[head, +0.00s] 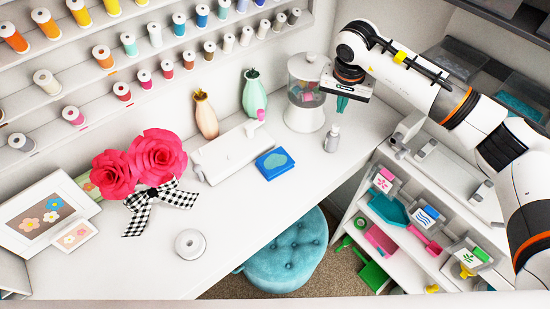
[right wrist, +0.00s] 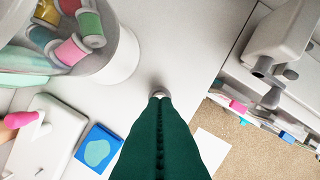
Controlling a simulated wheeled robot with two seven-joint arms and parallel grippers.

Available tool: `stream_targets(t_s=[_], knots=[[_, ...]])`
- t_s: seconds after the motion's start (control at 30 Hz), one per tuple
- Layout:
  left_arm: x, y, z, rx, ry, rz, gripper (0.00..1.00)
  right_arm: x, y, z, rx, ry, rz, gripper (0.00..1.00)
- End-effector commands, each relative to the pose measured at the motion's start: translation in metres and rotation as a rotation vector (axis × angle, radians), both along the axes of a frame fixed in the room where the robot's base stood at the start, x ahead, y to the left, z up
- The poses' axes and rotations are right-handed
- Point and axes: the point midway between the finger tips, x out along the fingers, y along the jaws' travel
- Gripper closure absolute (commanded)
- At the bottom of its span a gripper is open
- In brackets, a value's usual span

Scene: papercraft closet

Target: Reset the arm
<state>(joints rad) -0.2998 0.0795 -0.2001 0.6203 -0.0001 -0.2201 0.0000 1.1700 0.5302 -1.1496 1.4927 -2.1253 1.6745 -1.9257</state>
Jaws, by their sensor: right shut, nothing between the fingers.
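My right arm reaches in from the right side of the head view. My right gripper (head: 342,104) hangs over the white desk (head: 305,160), just right of the glass jar (head: 305,95). Its dark green fingers are shut against each other and hold nothing. In the right wrist view the shut fingers (right wrist: 160,95) point toward the small grey bottle (right wrist: 160,88), which is mostly hidden behind their tips. In the head view that bottle (head: 332,138) stands upright on the desk, below the gripper and apart from it. My left gripper is not in view.
A white machine (head: 225,152), a blue box (head: 274,162) and two vases stand left of the jar. Red paper flowers (head: 158,155) and a white spool (head: 190,243) lie further left. A shelf unit (head: 420,235) stands at right, a teal stool (head: 288,255) below. The front desk is mostly clear.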

Motion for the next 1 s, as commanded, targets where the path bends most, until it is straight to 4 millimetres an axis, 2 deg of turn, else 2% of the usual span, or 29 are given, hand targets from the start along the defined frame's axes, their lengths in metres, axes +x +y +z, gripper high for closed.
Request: stream_targets(t_s=[0.1, 0.23, 0.53, 0.63, 0.77, 0.87, 0.9, 0.97, 1.0], knots=[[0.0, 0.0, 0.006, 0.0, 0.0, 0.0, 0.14, 0.0, 0.0, 0.014, -0.001, -0.002, 0.0, 1.0], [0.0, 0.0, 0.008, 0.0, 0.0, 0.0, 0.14, 0.0, 0.0, 0.023, 0.001, -0.001, -0.001, 1.0], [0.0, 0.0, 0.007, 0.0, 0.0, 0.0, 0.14, -0.001, 0.002, 0.022, 0.007, 0.001, 0.0, 1.0], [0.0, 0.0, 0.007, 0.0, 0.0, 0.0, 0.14, -0.004, 0.014, 0.016, 0.058, 0.005, 0.001, 1.0], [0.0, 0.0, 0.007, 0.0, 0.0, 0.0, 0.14, -0.02, 0.058, 0.002, 0.243, 0.027, -0.005, 1.0], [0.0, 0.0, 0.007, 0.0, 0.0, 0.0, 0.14, -0.041, 0.11, -0.005, 0.484, 0.074, -0.042, 1.0], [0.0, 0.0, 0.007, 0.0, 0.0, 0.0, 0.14, -0.053, 0.133, -0.004, 0.6, 0.105, -0.07, 1.0], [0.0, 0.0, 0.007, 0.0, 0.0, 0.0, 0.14, -0.072, 0.17, 0.003, 0.801, 0.17, -0.131, 1.0], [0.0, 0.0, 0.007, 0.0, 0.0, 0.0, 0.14, -0.086, 0.194, 0.014, 0.954, 0.23, -0.189, 1.0]])
